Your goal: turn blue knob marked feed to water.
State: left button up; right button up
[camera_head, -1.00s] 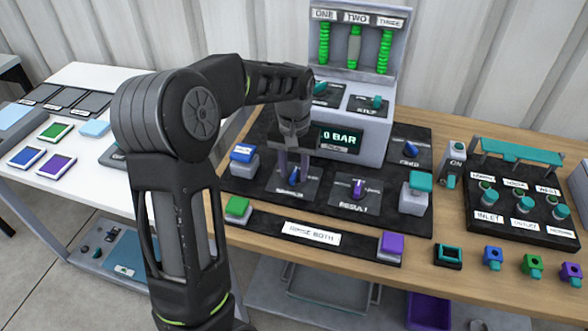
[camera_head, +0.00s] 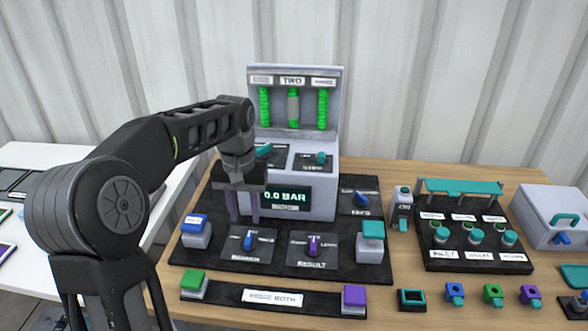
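A blue knob (camera_head: 362,198) is at the right rear of the black panel, beside the grey console; its label is blurred and may read feed. Its pointer direction is hard to tell. Another blue knob (camera_head: 249,240) is at the front left, its label not clearly readable. My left gripper (camera_head: 243,218) points down, its two fingers apart with nothing visible between them. It is just behind and above the front blue knob in the picture, well left of the rear one. My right gripper is out of view.
A purple knob (camera_head: 313,245) marked RESULT is right of the front blue knob. The console (camera_head: 325,180) has a 0.0 BAR display and teal knobs. Coloured buttons, including blue (camera_head: 195,222) and teal (camera_head: 373,230), flank the panel. A valve block (camera_head: 470,262) stands at right.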

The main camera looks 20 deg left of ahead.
aim_at(359, 200)
jog(key=k, duration=1)
